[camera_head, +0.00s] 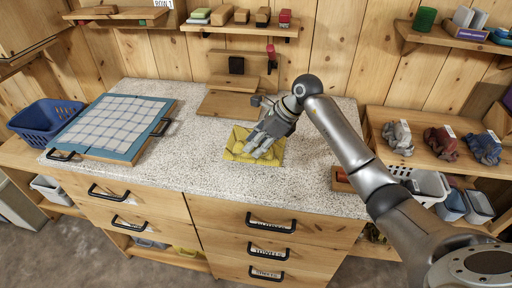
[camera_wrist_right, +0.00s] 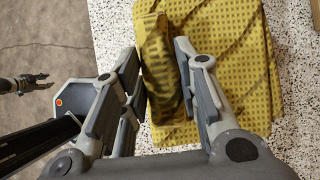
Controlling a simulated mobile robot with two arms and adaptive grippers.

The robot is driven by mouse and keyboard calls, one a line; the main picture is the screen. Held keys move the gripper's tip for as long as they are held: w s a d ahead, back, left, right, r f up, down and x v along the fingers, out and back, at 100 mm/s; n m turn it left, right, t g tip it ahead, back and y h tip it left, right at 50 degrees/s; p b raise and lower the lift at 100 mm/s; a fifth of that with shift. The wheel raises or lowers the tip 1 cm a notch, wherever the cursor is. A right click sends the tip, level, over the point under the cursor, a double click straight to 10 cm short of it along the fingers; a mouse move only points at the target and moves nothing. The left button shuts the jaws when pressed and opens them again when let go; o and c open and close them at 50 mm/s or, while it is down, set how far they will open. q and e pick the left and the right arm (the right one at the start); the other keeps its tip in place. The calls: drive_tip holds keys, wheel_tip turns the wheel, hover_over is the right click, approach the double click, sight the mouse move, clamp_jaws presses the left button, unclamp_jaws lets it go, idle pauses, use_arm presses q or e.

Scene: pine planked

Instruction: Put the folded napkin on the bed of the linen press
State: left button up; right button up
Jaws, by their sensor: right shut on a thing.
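The folded napkin (camera_head: 238,147) is yellow with small dark marks and lies on the speckled counter; it also shows in the right wrist view (camera_wrist_right: 235,70). My right gripper (camera_head: 262,146) is over its middle, shut on a raised yellow fold (camera_wrist_right: 158,55) between its fingers. I cannot tell whether the napkin's underside is clear of the counter. The linen press (camera_head: 222,105) stands behind, with a low wooden bed, a raised board with a black block and a red handle (camera_head: 271,52). My left gripper (camera_wrist_right: 28,84) shows small in the right wrist view, empty, its fingers apart.
A blue-edged board with a checked cloth (camera_head: 108,122) lies on the counter's left, beside a blue basket (camera_head: 47,119). A small wooden item (camera_head: 341,180) sits at the right edge. Shelves hold several folded cloths. The counter's front middle is clear.

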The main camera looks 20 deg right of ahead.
drive_tip(key=shift+w+d+f, duration=0.1)
drive_tip(key=shift+w+f, duration=0.25)
drive_tip(key=shift+f, duration=0.05)
drive_tip(key=shift+w+f+p, duration=0.15)
drive_tip(key=shift+f+p, duration=0.25)
wheel_tip(320, 180, down, 2)
drive_tip(key=shift+f+p, duration=0.1)
drive_tip(key=shift+p, duration=0.5)
drive_tip(key=shift+f, duration=0.2)
drive_tip(key=shift+d, duration=0.1)
drive_tip(key=shift+f, duration=0.1)
drive_tip(key=shift+f+b, duration=0.15)
drive_tip(key=shift+b, duration=0.15)
drive_tip(key=o, duration=1)
